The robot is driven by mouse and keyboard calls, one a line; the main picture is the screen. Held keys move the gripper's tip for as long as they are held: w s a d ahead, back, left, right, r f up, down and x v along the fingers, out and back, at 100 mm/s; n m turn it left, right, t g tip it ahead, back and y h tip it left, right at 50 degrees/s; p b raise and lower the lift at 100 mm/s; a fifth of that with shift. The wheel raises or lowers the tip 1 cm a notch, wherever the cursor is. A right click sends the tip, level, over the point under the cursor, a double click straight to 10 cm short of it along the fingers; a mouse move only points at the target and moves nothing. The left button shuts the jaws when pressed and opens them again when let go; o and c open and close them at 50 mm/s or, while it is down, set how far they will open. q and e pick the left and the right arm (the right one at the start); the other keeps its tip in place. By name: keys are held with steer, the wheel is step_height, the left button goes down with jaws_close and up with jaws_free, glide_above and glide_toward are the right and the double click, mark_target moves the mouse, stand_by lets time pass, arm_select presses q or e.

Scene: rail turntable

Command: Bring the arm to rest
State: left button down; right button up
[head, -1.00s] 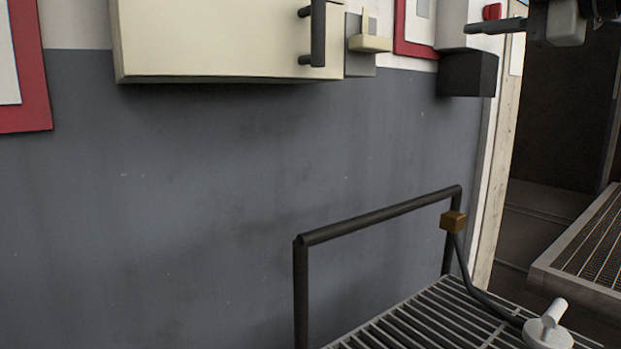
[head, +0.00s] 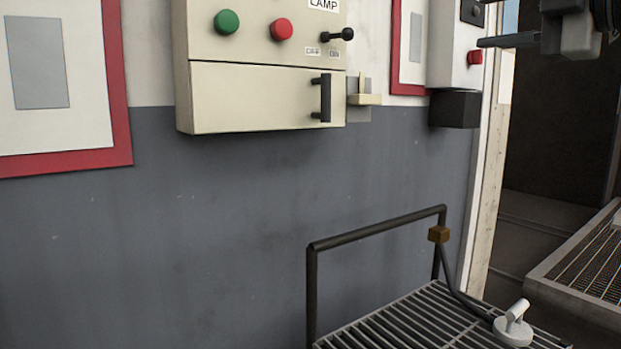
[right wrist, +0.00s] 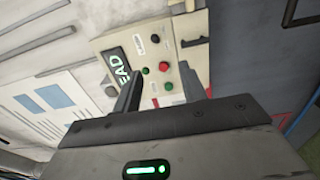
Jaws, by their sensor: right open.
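My right gripper (head: 482,42) shows at the top right of the head view, in front of the wall near a white box with a red button. One dark finger points left there; the other is not clear. In the right wrist view my right gripper (right wrist: 161,68) has two fingers standing apart with nothing between them. Beyond them is a cream control panel (right wrist: 150,50) with red, green and black buttons, apart from the fingers. My left gripper is in neither view.
A cream cabinet (head: 255,98) with green and red buttons, a lever and a dark handle hangs on the grey wall (head: 210,225). A black box (head: 454,109) sits below the gripper. A dark railing (head: 375,230) stands by a grated platform (head: 400,325) with a white fitting (head: 513,325).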

steer(key=a+f+g+y+p, duration=0.15)
steer(key=a+f+y, duration=0.45)
steer(key=f, duration=0.6)
steer(key=a+f+g+y, duration=0.2)
steer(key=a+f+y, duration=0.2)
steer(key=a+f, duration=0.6)
steer(key=s+d+f+m+t+h, duration=0.2)
steer(key=f+m+h, duration=0.35)
steer(key=f, duration=0.35)
steer(key=s+d+f+m+t+h+p, duration=0.1)
steer(key=d+f+m+t+h, duration=0.2)
steer(key=f+m, duration=0.5)
steer(key=s+d+f+m+t+h, duration=0.2)
steer(key=f+m+h, duration=0.4)
steer(key=f, duration=0.5)
steer(key=s+a+f+m+g+h, duration=0.1)
steer(key=s+f+g, duration=0.7)
steer(key=s+f, duration=0.8)
steer(key=shift+s+m+h+p, duration=0.2)
steer(key=shift+m+h+p, duration=0.25)
steer(key=shift+m, duration=0.5)
steer(key=shift+a, duration=0.1)
steer(key=shift+c, duration=0.4)
